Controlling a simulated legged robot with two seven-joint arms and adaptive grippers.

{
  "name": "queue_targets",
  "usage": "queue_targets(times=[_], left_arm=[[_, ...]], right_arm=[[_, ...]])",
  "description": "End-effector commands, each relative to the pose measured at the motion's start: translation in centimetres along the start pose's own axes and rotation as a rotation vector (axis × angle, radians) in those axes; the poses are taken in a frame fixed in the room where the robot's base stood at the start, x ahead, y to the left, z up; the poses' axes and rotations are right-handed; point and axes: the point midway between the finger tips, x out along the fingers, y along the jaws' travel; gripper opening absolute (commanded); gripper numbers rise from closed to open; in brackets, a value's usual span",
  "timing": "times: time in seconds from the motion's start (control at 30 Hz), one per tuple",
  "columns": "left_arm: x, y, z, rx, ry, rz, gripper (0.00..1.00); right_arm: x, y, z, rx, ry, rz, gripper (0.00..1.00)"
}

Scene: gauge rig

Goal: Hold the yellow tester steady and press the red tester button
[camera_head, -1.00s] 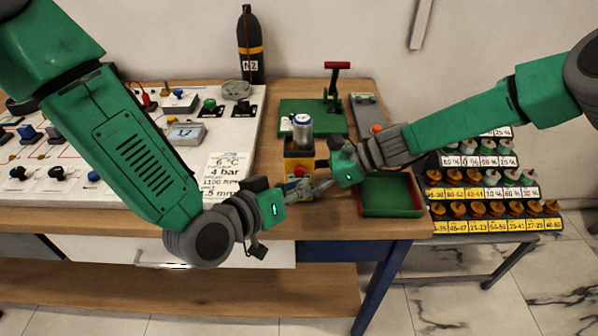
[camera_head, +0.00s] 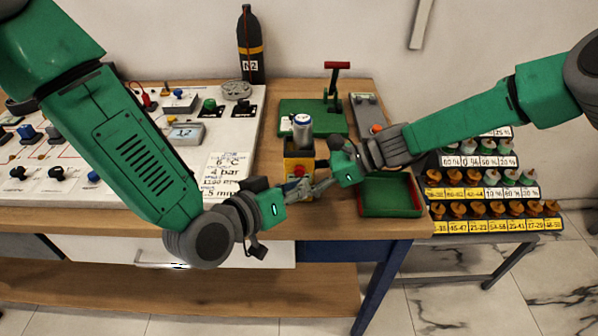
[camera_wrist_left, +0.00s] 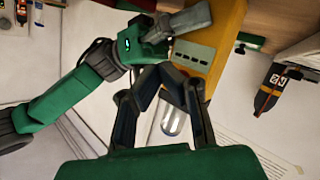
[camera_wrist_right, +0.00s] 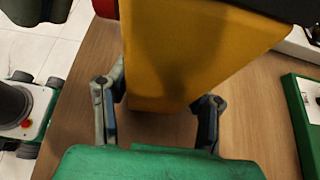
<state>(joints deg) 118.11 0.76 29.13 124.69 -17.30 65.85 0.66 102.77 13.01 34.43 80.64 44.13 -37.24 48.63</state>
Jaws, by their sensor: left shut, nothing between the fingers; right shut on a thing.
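The yellow tester (camera_head: 292,166) stands upright on the wooden bench, with the red button (camera_head: 299,171) on its front and a pale cylinder (camera_head: 302,134) above it. My right gripper (camera_head: 327,164) comes from the right and is shut on the tester; in the right wrist view the yellow body (camera_wrist_right: 190,60) sits between its fingers. My left gripper (camera_head: 302,188) is shut and empty, low in front of the tester, close to the button. I cannot tell whether it touches it. In the left wrist view the tester (camera_wrist_left: 225,40) lies beyond the left fingertips (camera_wrist_left: 165,75); the button does not show there.
A white instrument panel (camera_head: 225,150) lies left of the tester. A green tray with red edges (camera_head: 390,212) lies to the right. Behind stand a green base with a red-handled lever (camera_head: 337,67) and a black N2 bottle (camera_head: 250,60). A rack of labelled knobs (camera_head: 490,225) is far right.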

Motion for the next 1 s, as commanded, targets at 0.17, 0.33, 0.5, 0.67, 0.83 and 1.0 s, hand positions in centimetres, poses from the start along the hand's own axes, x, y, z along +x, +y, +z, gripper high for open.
queue_targets(times=[0.17, 0.33, 0.5, 0.67, 0.83, 1.0], left_arm=[[0.20, -0.15, -0.23, 0.000, 0.001, 0.000, 0.00], [0.45, -0.34, -0.50, 0.001, -0.001, 0.000, 0.00], [0.45, -0.34, -0.50, 0.000, 0.000, 0.000, 0.00], [0.47, -0.36, -0.52, 0.000, 0.000, 0.000, 0.00], [0.59, -0.44, -0.61, 0.000, 0.001, 0.000, 0.00], [0.74, -0.55, -0.72, 0.000, 0.001, 0.000, 0.00]], right_arm=[[0.02, 0.04, -0.09, 0.001, 0.001, 0.000, 0.30], [0.02, 0.04, -0.09, 0.001, 0.001, 0.001, 0.30], [0.02, 0.04, -0.09, 0.001, 0.001, 0.000, 0.30], [0.02, 0.04, -0.09, 0.001, 0.001, 0.001, 0.30], [0.02, 0.04, -0.09, 0.001, 0.001, 0.001, 0.30], [0.02, 0.05, -0.09, 0.001, 0.001, 0.001, 0.30]])
